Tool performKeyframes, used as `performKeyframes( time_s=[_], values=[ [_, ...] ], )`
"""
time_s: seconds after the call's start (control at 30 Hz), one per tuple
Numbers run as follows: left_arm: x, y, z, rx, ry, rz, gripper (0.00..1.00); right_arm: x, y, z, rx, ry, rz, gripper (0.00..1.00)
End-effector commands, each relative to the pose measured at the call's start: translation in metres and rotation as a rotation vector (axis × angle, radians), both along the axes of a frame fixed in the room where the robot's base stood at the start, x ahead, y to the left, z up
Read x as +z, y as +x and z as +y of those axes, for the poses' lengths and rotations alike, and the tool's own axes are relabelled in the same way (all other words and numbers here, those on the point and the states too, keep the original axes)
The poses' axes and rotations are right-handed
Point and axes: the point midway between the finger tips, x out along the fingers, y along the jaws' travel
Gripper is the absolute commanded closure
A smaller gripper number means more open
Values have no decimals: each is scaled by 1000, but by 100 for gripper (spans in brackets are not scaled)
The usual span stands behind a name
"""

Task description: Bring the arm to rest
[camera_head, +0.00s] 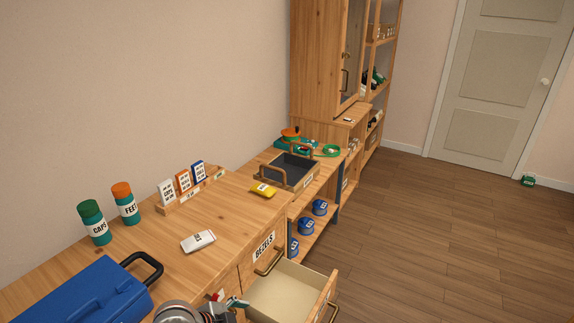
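A grey and black part of my arm and gripper (213,309) shows at the bottom edge, left of centre, and I take it for my left one. It is beside the open drawer (283,297), near the drawer's left side. Its fingers are mostly cut off by the frame, and I cannot tell whether they are open or shut. A small teal and white piece shows at its right end. My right gripper is not in view.
The wooden counter (235,215) holds a blue case (85,295), CAPS (94,222) and FEET (126,203) jars, a white packet (198,241), a yellow packet (263,189) and a dark tray (290,169). The open drawer juts over the floor.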

Motion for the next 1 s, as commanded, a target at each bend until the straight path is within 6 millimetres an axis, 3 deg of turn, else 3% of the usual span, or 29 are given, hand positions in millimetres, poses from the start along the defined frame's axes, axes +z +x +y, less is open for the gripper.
performKeyframes(
  time_s=[0.03, 0.17, 0.4, 0.6, 0.77, 1.0],
  values=[
    [-10, -13, -1, 74, -43, 6, 17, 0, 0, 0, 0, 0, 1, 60],
    [-24, -33, 9, 277, -143, -12, 17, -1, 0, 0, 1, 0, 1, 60],
    [-40, -85, 53, 607, -277, -68, 17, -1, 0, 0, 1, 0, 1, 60],
    [-40, -126, 89, 767, -329, -125, 17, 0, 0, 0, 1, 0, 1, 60],
    [-38, -141, 102, 812, -342, -148, 17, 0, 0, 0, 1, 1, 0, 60],
    [-37, -142, 103, 815, -345, -152, 17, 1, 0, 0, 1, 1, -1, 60]
  ],
)
